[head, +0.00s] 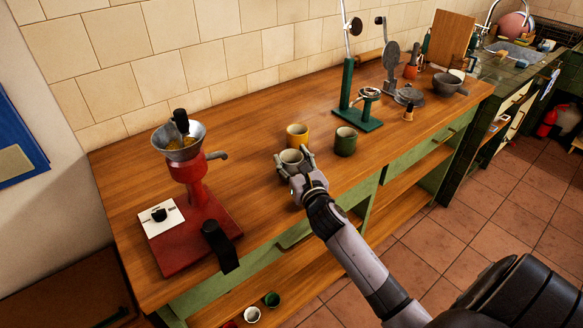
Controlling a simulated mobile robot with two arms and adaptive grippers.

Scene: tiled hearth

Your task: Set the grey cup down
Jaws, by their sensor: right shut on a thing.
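The grey cup (291,157) is between the fingers of my right gripper (295,164), which is shut on it. The cup looks upright, with its open top showing and its lower part hidden by the fingers. It is over or on the wooden counter (255,122) near its front edge; I cannot tell whether its base touches the wood. A yellow cup (297,136) stands just behind it and a dark green cup (345,143) stands to its right. My left gripper is not in view.
A red grinder (197,195) on a red base stands at the left. A green lever press (349,100) stands behind the green cup. Pans and a board (451,41) are farther right. Bare wood lies between grinder and cups.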

